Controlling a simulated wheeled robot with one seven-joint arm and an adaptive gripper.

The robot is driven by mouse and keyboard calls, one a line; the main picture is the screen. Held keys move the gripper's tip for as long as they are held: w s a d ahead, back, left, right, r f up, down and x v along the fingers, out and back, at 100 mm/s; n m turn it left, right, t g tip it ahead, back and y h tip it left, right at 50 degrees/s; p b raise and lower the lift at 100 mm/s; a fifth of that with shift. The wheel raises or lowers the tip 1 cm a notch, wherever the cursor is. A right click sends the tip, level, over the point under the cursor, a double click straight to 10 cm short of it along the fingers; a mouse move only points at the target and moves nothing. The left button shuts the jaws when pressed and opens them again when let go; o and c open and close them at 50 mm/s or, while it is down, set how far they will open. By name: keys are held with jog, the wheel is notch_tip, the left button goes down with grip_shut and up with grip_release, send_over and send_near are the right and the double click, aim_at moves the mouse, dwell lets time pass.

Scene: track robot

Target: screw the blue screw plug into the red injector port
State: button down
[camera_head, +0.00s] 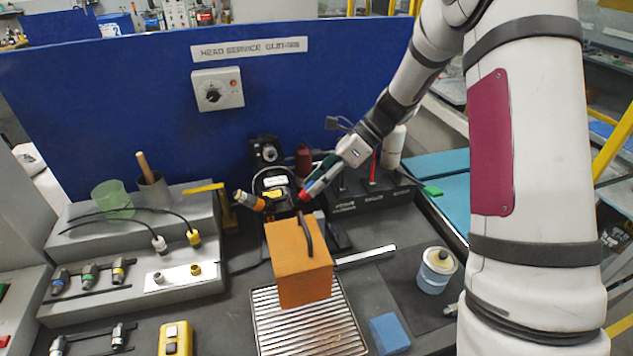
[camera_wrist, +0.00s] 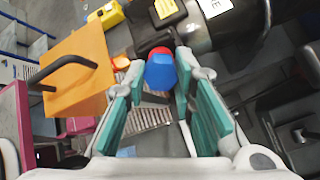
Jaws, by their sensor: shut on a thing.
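My gripper (camera_wrist: 160,85) is shut on the blue screw plug (camera_wrist: 160,72), which sits between the ends of its teal-padded fingers. In the head view my gripper (camera_head: 321,177) points down and left, with a bit of blue at its tip. The red injector port (camera_head: 304,195) shows as a small red piece just beyond that tip. In the wrist view a red edge (camera_wrist: 159,50) shows right behind the plug, mostly hidden by it. The plug and the red part look in line and very close. I cannot tell whether they touch or whether any thread is engaged.
An orange block (camera_head: 298,262) with a dark handle stands just below my gripper, on a ribbed metal tray (camera_head: 265,318). A black gauge stand (camera_head: 268,180) is close on the left. A dark rack (camera_head: 372,193) lies to the right. A white-and-blue canister (camera_head: 435,272) stands farther right.

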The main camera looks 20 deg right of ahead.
jog(key=shift+s+f+m, duration=0.1)
jog(key=shift+s+m, duration=0.1)
jog(key=shift+m, duration=0.3)
jog(key=c, duration=1.3)
grip_release()
jog(key=shift+w, duration=0.1)
